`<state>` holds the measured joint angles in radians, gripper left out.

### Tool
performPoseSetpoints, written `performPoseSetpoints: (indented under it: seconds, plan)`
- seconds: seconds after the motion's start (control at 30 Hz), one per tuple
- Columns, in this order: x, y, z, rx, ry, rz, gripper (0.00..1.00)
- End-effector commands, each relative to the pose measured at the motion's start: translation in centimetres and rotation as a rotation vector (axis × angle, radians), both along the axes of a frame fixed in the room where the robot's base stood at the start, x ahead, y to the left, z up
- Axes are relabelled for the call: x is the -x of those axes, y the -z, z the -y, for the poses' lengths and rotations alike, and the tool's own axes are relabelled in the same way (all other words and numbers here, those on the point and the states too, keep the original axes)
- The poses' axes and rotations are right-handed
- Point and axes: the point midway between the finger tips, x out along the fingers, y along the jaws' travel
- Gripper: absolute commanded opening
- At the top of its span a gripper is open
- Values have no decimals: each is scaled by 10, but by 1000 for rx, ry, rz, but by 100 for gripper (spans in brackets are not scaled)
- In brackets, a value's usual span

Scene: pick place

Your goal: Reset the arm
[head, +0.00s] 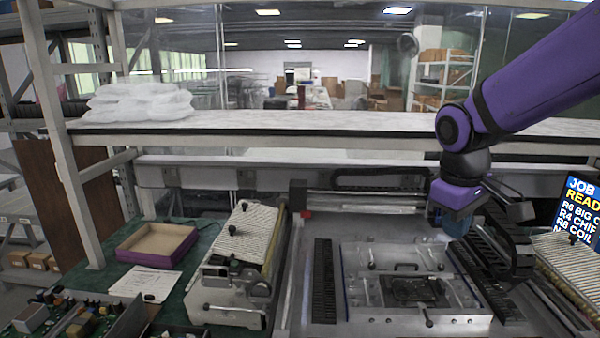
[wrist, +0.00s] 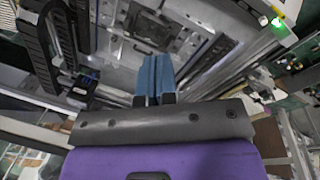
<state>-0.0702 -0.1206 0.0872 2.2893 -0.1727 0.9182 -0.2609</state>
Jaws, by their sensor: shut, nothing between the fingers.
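My gripper (head: 456,222) hangs from my purple arm at the right of the head view, above the right side of the machine bed. In the wrist view my gripper (wrist: 154,66) shows two blue fingers side by side, pressed together with nothing between them. The metal fixture plate (head: 410,282) lies below and to the left of the gripper in the head view. It also shows in the wrist view (wrist: 150,28), beyond the fingertips.
A long shelf (head: 300,125) crosses behind the machine, with white bags (head: 138,102) at its left. A purple-sided open box (head: 157,243) and a paper (head: 146,283) lie on the green table. A striped feeder (head: 243,235) stands left of the machine. A sign (head: 578,207) stands at the right.

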Motion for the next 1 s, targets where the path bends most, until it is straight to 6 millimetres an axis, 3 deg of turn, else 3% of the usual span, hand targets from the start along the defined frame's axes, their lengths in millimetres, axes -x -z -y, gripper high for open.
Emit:
performPoseSetpoints:
  seconds: [0.1, 0.3, 0.6, 0.8, 1.0]
  plan:
    - [27, -23, 9, -32, 83, 74, 0]
    - [71, -49, 19, -97, 216, 186, 0]
    - [134, -69, 30, -211, 395, 339, 0]
    - [157, -72, 32, -262, 460, 394, 0]
    - [162, -72, 32, -275, 476, 405, 0]
